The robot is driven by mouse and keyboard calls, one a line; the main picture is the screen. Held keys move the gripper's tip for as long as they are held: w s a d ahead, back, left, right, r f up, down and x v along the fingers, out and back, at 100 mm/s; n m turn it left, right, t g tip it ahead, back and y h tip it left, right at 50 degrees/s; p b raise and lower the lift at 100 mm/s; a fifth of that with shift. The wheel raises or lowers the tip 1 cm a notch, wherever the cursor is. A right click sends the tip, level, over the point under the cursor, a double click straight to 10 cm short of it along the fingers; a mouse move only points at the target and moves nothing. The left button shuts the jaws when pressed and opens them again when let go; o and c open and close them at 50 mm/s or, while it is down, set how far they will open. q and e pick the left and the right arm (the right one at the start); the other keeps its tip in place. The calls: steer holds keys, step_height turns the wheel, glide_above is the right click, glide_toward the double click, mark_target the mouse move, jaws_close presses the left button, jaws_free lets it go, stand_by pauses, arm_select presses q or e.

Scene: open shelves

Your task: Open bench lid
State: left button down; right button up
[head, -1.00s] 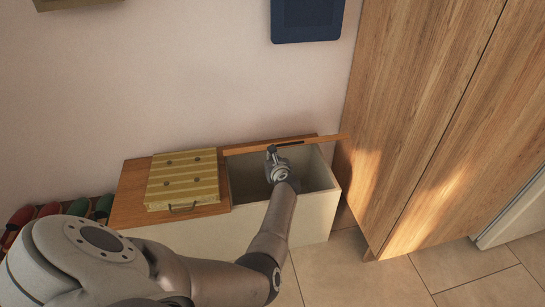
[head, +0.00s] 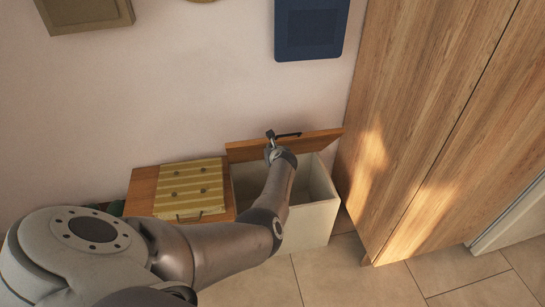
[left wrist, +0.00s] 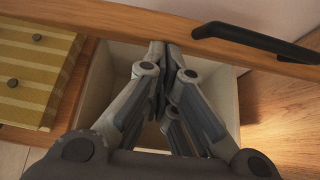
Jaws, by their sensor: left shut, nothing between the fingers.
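The bench (head: 318,220) is a white box against the wall. Its right wooden lid (head: 312,145) is raised and leans back at the rear, with a black handle (head: 288,135) on it. The lid also shows in the left wrist view (left wrist: 190,32), with the handle (left wrist: 255,42) at upper right. My left gripper (head: 270,140) is shut and empty, with its fingertips at the lid's underside or edge, left of the handle; exact contact is hard to tell. In the left wrist view the gripper (left wrist: 163,50) points at the lid above the open compartment. My right gripper is not in view.
A yellow striped cushion (head: 190,186) lies on the closed left lid (head: 142,190). A tall wooden wardrobe (head: 430,120) stands close at the right of the bench. Tiled floor (head: 340,275) is clear in front.

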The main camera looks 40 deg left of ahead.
arm_select(q)
steer(key=shift+w+a+r, duration=0.55)
steer(key=shift+a+r, duration=0.05)
steer(key=shift+r, duration=0.25)
steer(key=shift+w+a+r, duration=0.55)
steer(key=shift+a+r, duration=0.05)
steer(key=shift+r, duration=0.25)
steer(key=shift+s+d+f, duration=0.1)
steer(key=shift+f, duration=0.1)
